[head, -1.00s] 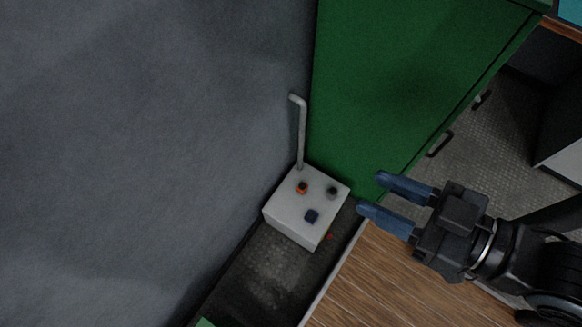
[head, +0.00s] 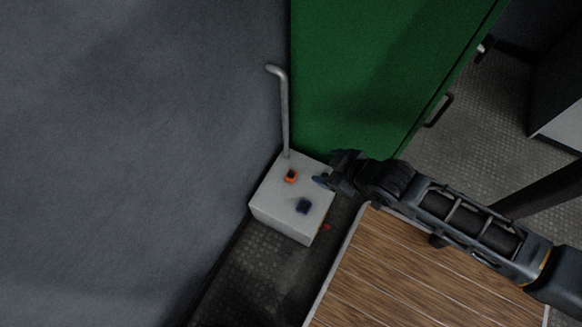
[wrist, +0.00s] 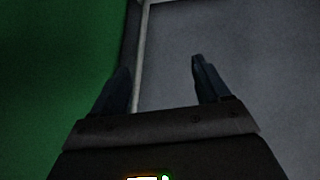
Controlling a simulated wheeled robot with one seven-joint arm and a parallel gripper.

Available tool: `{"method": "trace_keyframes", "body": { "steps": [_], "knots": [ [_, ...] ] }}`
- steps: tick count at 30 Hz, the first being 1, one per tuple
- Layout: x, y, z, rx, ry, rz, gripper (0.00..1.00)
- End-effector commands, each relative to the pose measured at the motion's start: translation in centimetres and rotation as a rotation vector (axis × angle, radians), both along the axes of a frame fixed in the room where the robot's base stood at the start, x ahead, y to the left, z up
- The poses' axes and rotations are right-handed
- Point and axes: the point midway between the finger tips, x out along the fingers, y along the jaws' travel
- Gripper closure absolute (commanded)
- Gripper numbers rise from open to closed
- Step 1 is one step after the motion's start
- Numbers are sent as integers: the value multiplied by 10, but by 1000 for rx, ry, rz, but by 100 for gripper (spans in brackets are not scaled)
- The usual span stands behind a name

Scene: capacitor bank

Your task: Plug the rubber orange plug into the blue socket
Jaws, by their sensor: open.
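A pale box (head: 272,216) stands in the corner between the grey wall and the green cabinet. On its top are a small orange piece (head: 290,176) with a dark middle and a dark blue socket (head: 304,206). I cannot tell whether the orange piece is the rubber plug or a socket. The grey fitting on the right of the box top is hidden behind my gripper (head: 328,180). My gripper is at the box's right edge.
A bent grey pipe (head: 284,110) rises behind the box. The green cabinet (head: 370,80) stands close behind my gripper. A wooden surface (head: 400,270) lies at the lower right. A tiny red spot (head: 326,227) shows beside the box.

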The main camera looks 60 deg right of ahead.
Motion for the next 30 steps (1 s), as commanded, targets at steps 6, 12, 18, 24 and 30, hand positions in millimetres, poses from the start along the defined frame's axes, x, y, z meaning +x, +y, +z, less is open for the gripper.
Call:
{"method": "trace_keyframes", "body": {
  "steps": [6,12,18,24,30],
  "knots": [
    [51,-48,-115,49,222,-137,24],
    [93,-65,-181,167,422,-242,24],
    [126,-60,-209,295,567,-288,24],
    [139,-54,-214,357,630,-299,24],
    [140,-53,-212,362,636,-299,24]
  ]
}}
